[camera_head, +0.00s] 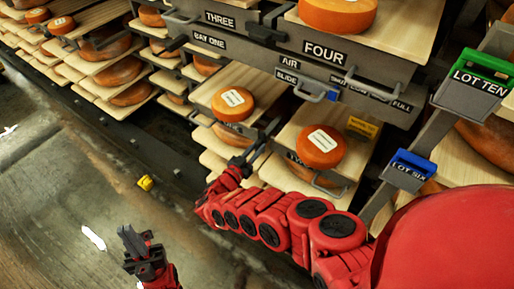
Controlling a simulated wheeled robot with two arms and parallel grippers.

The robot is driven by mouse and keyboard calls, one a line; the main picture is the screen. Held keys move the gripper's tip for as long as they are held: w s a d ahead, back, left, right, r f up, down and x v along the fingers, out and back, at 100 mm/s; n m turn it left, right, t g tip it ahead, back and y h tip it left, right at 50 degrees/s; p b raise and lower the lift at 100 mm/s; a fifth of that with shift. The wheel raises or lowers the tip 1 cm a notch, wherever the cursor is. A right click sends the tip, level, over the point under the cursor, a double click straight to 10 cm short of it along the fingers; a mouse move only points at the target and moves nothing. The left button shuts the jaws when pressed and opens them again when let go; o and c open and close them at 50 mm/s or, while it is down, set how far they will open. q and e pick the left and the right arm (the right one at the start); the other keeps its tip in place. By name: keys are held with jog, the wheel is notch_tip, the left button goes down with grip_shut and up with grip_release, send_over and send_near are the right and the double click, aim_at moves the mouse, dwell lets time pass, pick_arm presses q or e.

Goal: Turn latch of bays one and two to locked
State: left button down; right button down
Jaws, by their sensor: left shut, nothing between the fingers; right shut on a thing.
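The bay one front (210,41) carries its label under the label THREE (220,19); a grey handle (182,18) sticks out to its left. I cannot read whether its latch is locked. My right gripper (262,140) is between two lower shelves with cheese wheels, shut on a dark grey handle-like part. That part is small and mostly hidden, so I cannot tell whether it is a latch. No readable bay two label shows; a label on the lower shelf is partly covered. My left gripper (135,240) is shut and empty, low over the floor, apart from the rack.
Cheese wheels sit on wooden shelves, including a left one (232,103) and a right one (320,147). The drawer front labelled FOUR (325,53) overhangs them. Green LOT TEN (480,77) and blue LOT SIX (409,170) tags stand right. A yellow object (145,183) lies on open floor.

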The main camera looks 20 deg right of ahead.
jog(key=shift+m, duration=0.3)
jog(key=shift+s+d+m, duration=0.1)
jog(key=shift+m, duration=0.4)
jog(key=shift+f+m, duration=0.1)
jog(key=shift+m, duration=0.6)
jog(key=shift+s+m, duration=0.1)
jog(key=shift+m, duration=0.6)
jog(key=shift+f+m+b, duration=0.1)
jog(key=shift+m+b, duration=0.5)
jog(key=shift+m, duration=0.2)
jog(key=m+b, duration=0.3)
jog(key=b, duration=0.1)
jog(key=m+b, duration=0.3)
jog(key=b, duration=0.1)
jog(key=m+b, duration=0.4)
jog(key=shift+d+f, duration=0.1)
jog(key=shift+f, duration=0.2)
jog(key=shift+r+m+b, duration=0.1)
jog(key=shift+m+b, duration=0.7)
jog(key=shift+b, duration=0.3)
jog(key=shift+r+m+b, duration=0.15)
jog(key=shift+m+b, duration=0.15)
